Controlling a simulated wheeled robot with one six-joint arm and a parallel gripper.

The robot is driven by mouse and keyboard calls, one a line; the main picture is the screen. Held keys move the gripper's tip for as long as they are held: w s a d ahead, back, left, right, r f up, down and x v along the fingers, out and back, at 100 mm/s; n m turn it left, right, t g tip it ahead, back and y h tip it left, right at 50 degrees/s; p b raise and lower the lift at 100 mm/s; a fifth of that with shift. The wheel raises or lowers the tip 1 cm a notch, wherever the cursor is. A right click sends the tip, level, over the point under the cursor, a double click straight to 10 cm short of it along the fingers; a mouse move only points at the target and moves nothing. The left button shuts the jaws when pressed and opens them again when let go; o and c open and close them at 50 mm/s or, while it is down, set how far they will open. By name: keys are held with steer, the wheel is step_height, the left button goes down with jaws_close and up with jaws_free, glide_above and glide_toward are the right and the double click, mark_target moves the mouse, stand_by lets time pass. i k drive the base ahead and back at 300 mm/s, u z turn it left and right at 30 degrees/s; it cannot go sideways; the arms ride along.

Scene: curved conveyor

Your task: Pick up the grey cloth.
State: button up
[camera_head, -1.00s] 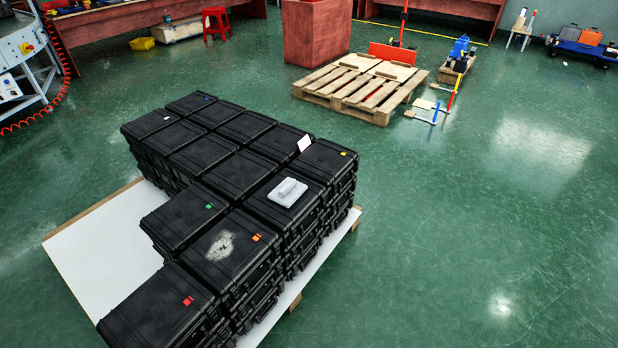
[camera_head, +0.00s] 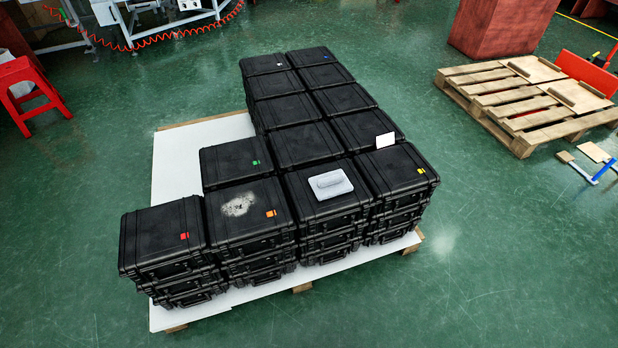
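A light grey folded item, which looks like the grey cloth (camera_head: 330,184), lies on top of a black case (camera_head: 318,207) in the front row of the stacked cases. A smaller rolled or raised part sits on its flat base. Nothing covers it. My gripper is not in view, so its state does not show.
Black cases stand stacked on a white-topped pallet (camera_head: 180,160); one top has a pale dusty patch (camera_head: 239,204). A white card (camera_head: 385,140) lies on another case. A wooden pallet (camera_head: 535,100), red box (camera_head: 500,25) and red stool (camera_head: 28,90) stand around. Green floor is clear in front.

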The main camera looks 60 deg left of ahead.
mark_target(331, 184)
steer(key=u, duration=0.85)
steer(key=i, duration=0.8)
steer(key=u, duration=1.1)
steer(key=i, duration=0.2)
steer(key=u, duration=0.15)
